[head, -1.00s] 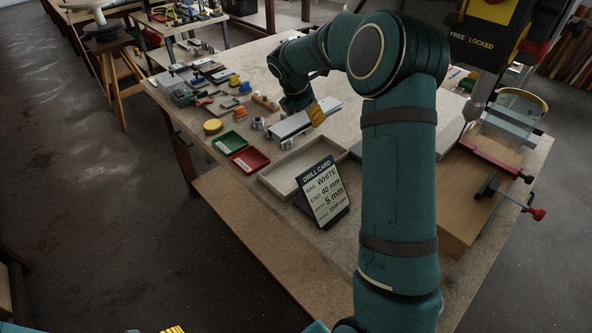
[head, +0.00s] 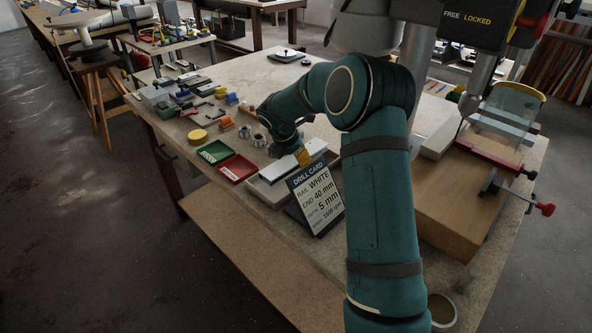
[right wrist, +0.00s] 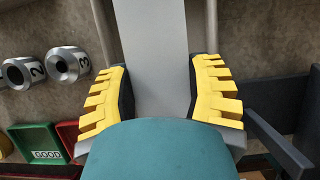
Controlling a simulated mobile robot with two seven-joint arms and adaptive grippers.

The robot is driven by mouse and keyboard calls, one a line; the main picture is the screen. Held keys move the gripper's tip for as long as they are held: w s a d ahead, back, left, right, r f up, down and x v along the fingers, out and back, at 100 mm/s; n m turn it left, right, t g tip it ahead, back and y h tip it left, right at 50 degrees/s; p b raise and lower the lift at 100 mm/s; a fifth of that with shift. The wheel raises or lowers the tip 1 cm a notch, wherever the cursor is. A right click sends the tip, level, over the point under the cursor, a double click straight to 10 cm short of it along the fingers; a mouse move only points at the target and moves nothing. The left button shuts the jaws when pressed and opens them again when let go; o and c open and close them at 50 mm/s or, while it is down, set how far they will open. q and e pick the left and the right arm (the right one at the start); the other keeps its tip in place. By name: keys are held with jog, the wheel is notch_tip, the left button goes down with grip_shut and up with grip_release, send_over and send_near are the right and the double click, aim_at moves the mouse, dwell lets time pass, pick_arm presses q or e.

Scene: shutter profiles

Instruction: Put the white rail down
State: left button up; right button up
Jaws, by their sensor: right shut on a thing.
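The white rail (head: 312,147) is a long pale bar, held in my right gripper (head: 301,157). In the head view it lies over the far part of the pale tray (head: 262,189), behind the drill card (head: 317,197). I cannot tell whether it touches the tray. In the right wrist view the rail (right wrist: 152,45) runs up between the yellow fingers of my right gripper (right wrist: 160,92), which are shut on its sides. My teal wrist hides its near end. The drill card reads rail white, end 40 mm. My left gripper is out of view.
A green tray (head: 214,152) and a red tray (head: 237,168) sit left of the pale tray. Numbered metal cylinders (right wrist: 66,64) stand beside the rail. A wooden block (head: 440,200) with a red-handled clamp (head: 545,209) is at the right.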

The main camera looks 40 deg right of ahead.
aim_at(296, 168)
jog(key=shift+f+b, duration=0.45)
jog(key=shift+f, duration=1.5)
jog(key=shift+f, duration=0.1)
jog(key=o, duration=0.9)
jog(key=p+v, duration=0.2)
jog(key=v, duration=1)
jog(key=shift+p, duration=0.35)
